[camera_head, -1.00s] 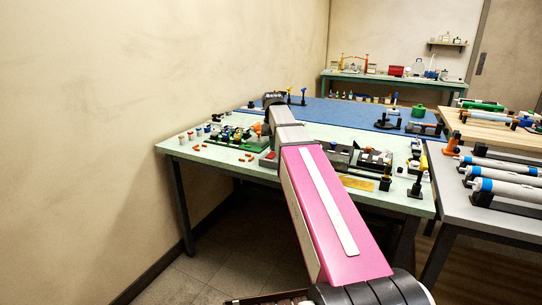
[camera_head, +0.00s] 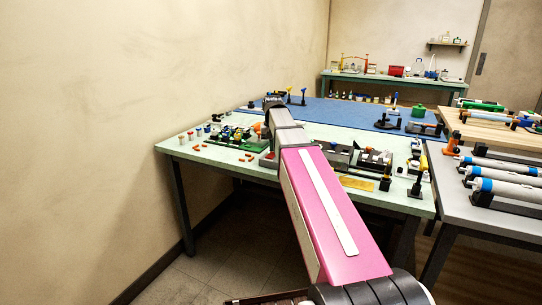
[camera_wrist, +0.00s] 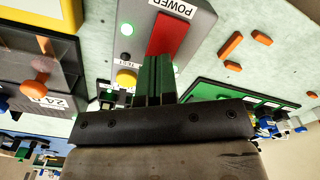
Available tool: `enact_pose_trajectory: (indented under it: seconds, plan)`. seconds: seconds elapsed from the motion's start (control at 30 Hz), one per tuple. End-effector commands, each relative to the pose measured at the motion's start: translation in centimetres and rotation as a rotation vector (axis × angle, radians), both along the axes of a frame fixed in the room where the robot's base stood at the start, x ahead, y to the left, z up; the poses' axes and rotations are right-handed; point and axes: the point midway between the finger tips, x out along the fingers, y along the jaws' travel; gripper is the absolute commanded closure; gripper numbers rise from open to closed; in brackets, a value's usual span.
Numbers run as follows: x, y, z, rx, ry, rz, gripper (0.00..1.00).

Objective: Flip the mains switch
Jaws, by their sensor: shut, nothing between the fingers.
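The mains switch is a red rocker (camera_wrist: 172,36) on a grey box marked POWER (camera_wrist: 203,26), which shows upside down in the wrist view. A pale green lamp (camera_wrist: 127,30) and a yellow button (camera_wrist: 126,78) sit on the same box. My gripper (camera_wrist: 160,62) is shut and empty, its dark fingertips at the near end of the red rocker and overlapping it in the picture. I cannot tell whether they touch it or which way the rocker is tipped. In the head view my arm covers the gripper and most of the box.
Orange pieces (camera_wrist: 232,46) lie loose on the pale green bench (camera_head: 185,151). A green board (camera_wrist: 205,93) is close on the right in the wrist view. A dark unit with an orange knob (camera_wrist: 39,87) and a yellow case (camera_wrist: 40,14) stand on the left.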

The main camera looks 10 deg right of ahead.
Motion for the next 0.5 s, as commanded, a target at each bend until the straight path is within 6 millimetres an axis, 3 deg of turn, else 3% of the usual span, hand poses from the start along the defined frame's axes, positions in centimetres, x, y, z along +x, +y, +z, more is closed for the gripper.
enact_pose_trajectory:
  seconds: [0.5]
  plan:
    - [-0.02, 0.00, -0.65, 0.000, 0.000, 0.000, 1.00]
